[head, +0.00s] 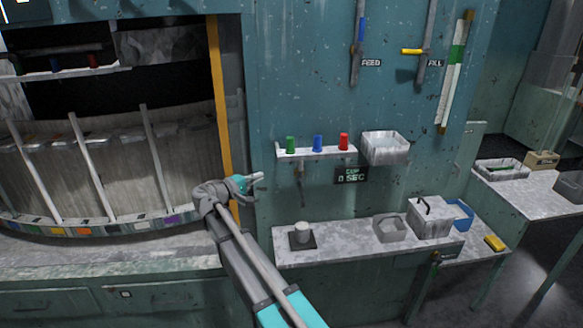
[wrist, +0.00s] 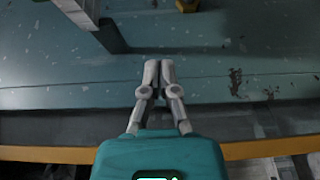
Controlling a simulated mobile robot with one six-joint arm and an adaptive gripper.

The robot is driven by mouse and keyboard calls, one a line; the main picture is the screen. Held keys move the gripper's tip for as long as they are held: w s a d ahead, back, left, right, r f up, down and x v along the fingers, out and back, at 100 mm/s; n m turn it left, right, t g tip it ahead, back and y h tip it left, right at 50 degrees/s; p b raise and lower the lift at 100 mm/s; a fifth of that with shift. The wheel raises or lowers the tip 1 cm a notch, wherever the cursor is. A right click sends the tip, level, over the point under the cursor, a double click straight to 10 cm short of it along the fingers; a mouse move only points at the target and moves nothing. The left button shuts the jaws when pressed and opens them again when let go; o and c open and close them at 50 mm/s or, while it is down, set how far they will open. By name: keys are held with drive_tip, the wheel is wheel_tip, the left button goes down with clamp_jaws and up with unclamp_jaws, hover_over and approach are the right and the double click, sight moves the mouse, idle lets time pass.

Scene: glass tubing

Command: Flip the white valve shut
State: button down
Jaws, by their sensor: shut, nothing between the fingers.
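I cannot pick out a white valve in either view. On the teal wall, a grey pipe labelled FEED (head: 357,60) has an upright blue handle (head: 362,28). To its right, a grey pipe labelled FILL (head: 424,66) has a yellow handle (head: 411,51) pointing sideways to the left. My gripper (head: 260,179) is left of the cup shelf, below and left of both pipes. In the wrist view my gripper (wrist: 159,66) has its fingers together with nothing between them, in front of the teal wall.
A small shelf (head: 316,153) holds green, blue and red cups, with a grey bin (head: 385,148) beside it. A grey bench (head: 345,250) below holds a white cup (head: 302,229) and boxes. A yellow post (head: 219,100) edges the alcove at left. The wall between shelf and pipes is clear.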

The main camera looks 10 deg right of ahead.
sight(301, 167)
drive_tip(key=shift+a+r, duration=0.15)
drive_tip(key=shift+a, duration=0.05)
drive_tip(key=shift+w+d, duration=0.15)
drive_tip(key=x, duration=0.4)
drive_tip(key=s+x, duration=0.1)
drive_tip(key=x, duration=0.2)
drive_tip(key=d+x, duration=0.1)
drive_tip(key=x, duration=0.3)
drive_tip(key=shift+s+d+r, duration=0.15)
drive_tip(key=shift+s+d, duration=0.05)
drive_tip(key=shift+d, duration=0.7)
